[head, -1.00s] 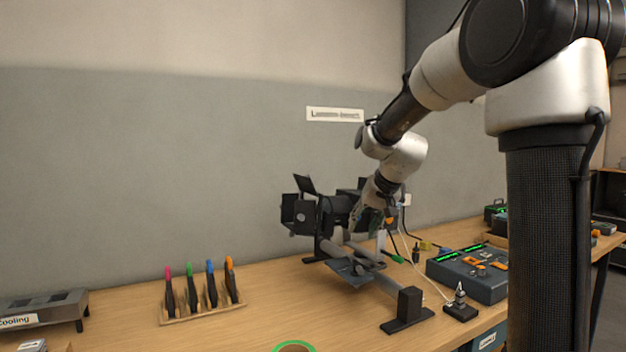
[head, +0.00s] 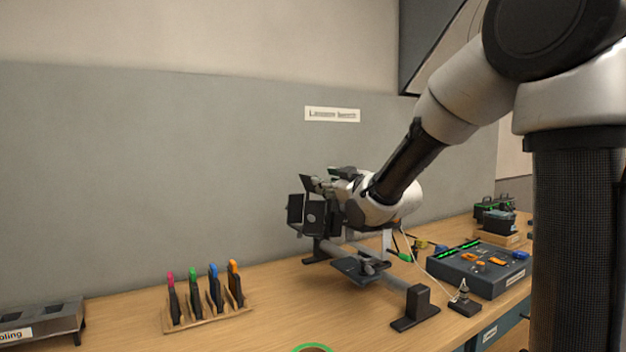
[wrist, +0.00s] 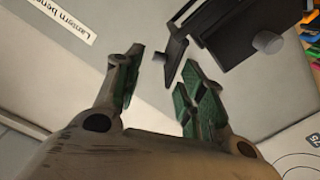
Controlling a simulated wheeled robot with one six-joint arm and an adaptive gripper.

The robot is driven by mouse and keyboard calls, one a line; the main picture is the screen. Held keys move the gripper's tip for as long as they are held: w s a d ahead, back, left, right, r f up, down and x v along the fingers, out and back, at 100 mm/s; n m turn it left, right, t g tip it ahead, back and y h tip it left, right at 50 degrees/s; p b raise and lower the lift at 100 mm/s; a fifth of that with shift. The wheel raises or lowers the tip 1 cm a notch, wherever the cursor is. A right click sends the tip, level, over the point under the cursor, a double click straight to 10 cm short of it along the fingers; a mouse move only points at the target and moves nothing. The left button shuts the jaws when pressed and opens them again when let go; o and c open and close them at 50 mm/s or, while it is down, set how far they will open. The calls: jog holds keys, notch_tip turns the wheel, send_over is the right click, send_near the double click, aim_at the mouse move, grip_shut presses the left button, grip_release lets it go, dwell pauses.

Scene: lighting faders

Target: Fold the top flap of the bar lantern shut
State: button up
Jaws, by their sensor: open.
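The black bar lantern (head: 315,216) stands on the bench with its flaps spread around its face. A dark top flap (head: 309,184) sticks up and tilts at its upper edge. My wrist covers the lantern's rear part in the head view. In the wrist view my gripper (wrist: 163,58) is open, with green-padded fingers spread. A black flap (wrist: 175,52) reaches into the space by the fingertips, nearer the right finger; I cannot tell whether it touches. The lantern body with a grey knob (wrist: 268,42) lies beyond the right finger. My gripper's fingers are not clear in the head view.
A lower bar fitting with a dark plate (head: 357,268) stands in front of the lantern. A lighting console (head: 480,267) is on the right, with a cable near it. A rack of coloured-handled tools (head: 207,302) stands left. The bench between rack and lantern is clear.

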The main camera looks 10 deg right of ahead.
jog(key=x, duration=0.7)
jog(key=shift+w, duration=0.25)
jog(key=shift+c, duration=0.4)
